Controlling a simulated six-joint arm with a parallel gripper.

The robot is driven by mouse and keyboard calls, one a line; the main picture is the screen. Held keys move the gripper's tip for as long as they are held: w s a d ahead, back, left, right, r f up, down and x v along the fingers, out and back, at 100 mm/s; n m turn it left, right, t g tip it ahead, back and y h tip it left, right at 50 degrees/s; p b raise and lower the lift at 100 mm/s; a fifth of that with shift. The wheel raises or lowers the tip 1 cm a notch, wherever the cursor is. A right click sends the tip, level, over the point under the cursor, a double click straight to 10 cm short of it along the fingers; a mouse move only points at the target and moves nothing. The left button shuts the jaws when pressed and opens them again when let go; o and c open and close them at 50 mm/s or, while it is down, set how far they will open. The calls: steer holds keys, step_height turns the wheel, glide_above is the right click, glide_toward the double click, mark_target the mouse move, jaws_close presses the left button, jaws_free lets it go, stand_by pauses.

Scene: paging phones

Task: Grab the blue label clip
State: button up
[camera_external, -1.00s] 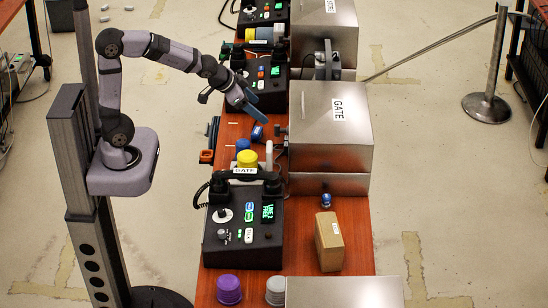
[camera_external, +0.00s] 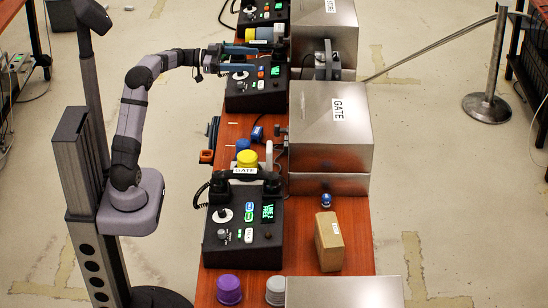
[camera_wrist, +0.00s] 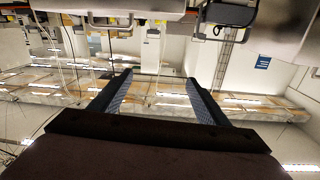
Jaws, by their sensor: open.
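My gripper (camera_external: 252,59) is open and empty, reaching level over the far control phone box, with its blue fingers apart. In the wrist view, my gripper (camera_wrist: 159,77) shows two spread fingers with nothing between them. Several small blue things lie on the table, and I cannot tell for sure which is the label clip. One small blue piece (camera_external: 257,132) lies beside the GATE box, nearer the camera than my gripper. Another small blue piece (camera_external: 326,200) stands before that box. No blue clip is clear in the wrist view.
A steel GATE box (camera_external: 325,125) and a near phone console (camera_external: 240,250) stand on the wooden table. A yellow knob (camera_external: 247,158), a cardboard box (camera_external: 329,242), a purple lid (camera_external: 229,289) and a grey lid (camera_external: 275,290) are also there.

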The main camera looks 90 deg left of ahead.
steer(key=h+b, duration=0.2)
glide_above(232, 136)
step_height(232, 136, down, 4)
step_height(232, 136, down, 2)
steer(key=g, duration=0.1)
steer(key=shift+m, duration=0.3)
step_height(232, 136, down, 23)
steer(key=shift+f, duration=0.1)
steer(key=shift+w+d+p, duration=0.1)
steer(key=shift+w+d, duration=0.1)
steer(key=shift+w, duration=1)
steer(key=shift+w+d+p, duration=0.1)
steer(key=shift+w+d, duration=0.1)
steer(key=shift+w, duration=1.05)
steer(key=shift+w+d+p, duration=0.1)
steer(key=shift+w+d, duration=0.1)
steer(key=shift+w, duration=1)
steer(key=c, duration=1.1)
